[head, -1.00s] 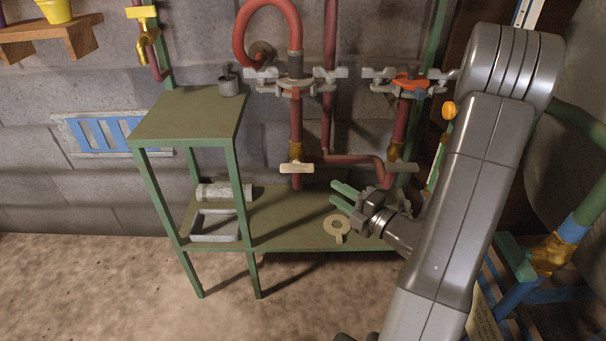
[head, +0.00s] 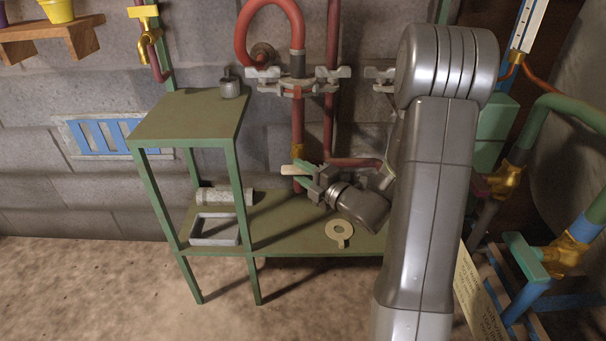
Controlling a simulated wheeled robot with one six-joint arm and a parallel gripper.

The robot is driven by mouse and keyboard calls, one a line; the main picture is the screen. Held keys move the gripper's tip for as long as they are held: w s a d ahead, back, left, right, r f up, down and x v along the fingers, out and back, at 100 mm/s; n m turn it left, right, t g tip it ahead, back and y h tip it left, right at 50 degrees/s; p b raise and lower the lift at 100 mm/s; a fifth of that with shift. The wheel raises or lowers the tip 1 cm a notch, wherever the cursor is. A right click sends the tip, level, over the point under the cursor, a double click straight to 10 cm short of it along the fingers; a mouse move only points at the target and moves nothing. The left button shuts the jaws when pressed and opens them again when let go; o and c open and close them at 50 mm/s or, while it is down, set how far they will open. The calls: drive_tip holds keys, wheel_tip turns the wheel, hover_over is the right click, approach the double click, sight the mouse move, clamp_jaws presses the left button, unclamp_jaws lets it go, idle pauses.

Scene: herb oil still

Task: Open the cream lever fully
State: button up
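The cream lever (head: 290,170) sits on a brass valve on the upright red pipe in the middle of the head view. It lies about level, across the pipe, and its left end shows. My gripper (head: 302,178) is right at the lever, coming from the lower right. Its two green fingers look spread, one above the other. The upper finger covers the lever's right part. I cannot tell whether either finger touches it.
A green stand (head: 190,117) has a high top at left and a low shelf carrying a grey tray (head: 214,243), a mesh roll (head: 226,197) and a flat cream ring with a tab (head: 339,230). Clamps (head: 291,90) sit on the pipe above.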

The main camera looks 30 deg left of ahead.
clamp_jaws()
